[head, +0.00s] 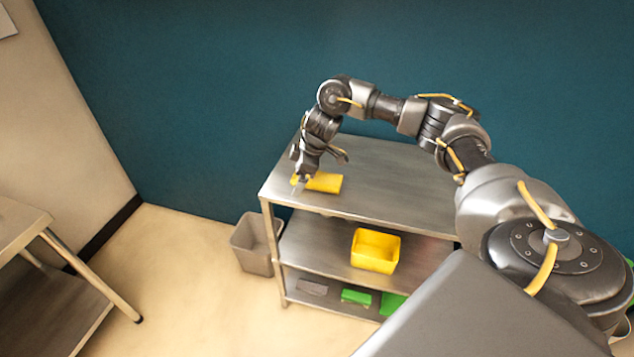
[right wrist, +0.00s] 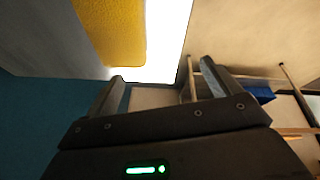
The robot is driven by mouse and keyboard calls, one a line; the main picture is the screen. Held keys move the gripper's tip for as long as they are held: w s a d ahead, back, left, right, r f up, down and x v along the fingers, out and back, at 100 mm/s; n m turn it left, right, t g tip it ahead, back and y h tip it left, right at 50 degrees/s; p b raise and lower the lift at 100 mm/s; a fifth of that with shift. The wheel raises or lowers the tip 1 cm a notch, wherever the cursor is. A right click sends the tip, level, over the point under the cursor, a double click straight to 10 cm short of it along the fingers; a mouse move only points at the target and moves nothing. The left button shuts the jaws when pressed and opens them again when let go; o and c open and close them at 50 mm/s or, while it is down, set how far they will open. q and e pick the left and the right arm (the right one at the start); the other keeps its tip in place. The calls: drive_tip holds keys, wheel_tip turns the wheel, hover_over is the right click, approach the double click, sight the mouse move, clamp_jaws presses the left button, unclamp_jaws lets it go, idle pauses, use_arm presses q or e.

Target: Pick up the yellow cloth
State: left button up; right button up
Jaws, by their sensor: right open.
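The yellow cloth (head: 325,183) lies folded on the metal top shelf (head: 395,185) of the cart, near its left front corner. In the right wrist view the cloth (right wrist: 112,30) fills part of the upper left, beyond the fingertips. My right gripper (head: 300,183) points down at the left end of the cloth and hides a little of it. In its own wrist view the right gripper (right wrist: 160,84) has its fingers spread wide, with no cloth between them. I cannot tell whether a finger touches the cloth. My left gripper is out of view.
A yellow bin (head: 375,262) sits on the cart's middle shelf. Green items (head: 356,297) and a grey one lie on the bottom shelf. A grey waste bin (head: 250,246) stands left of the cart. A metal table (head: 18,225) is at far left. The top shelf's right side is clear.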

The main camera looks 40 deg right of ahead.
drive_tip(key=s+d+r+m+g, duration=0.1)
drive_tip(key=s+d+r+m, duration=0.2)
drive_tip(key=d+r, duration=0.45)
hover_over(318, 177)
drive_tip(key=s, duration=0.1)
drive_tip(key=f, duration=0.4)
drive_tip(key=d+f, duration=0.1)
drive_tip(key=f, duration=0.2)
drive_tip(key=shift+s, duration=0.15)
drive_tip(key=shift+a+f, duration=0.15)
drive_tip(key=shift+f, duration=0.25)
drive_tip(key=x, duration=0.4)
drive_tip(key=shift+f+p, duration=0.2)
drive_tip(key=shift+p, duration=0.2)
drive_tip(key=shift+c, duration=0.2)
drive_tip(key=c, duration=1.1)
drive_tip(key=shift+r, duration=0.1)
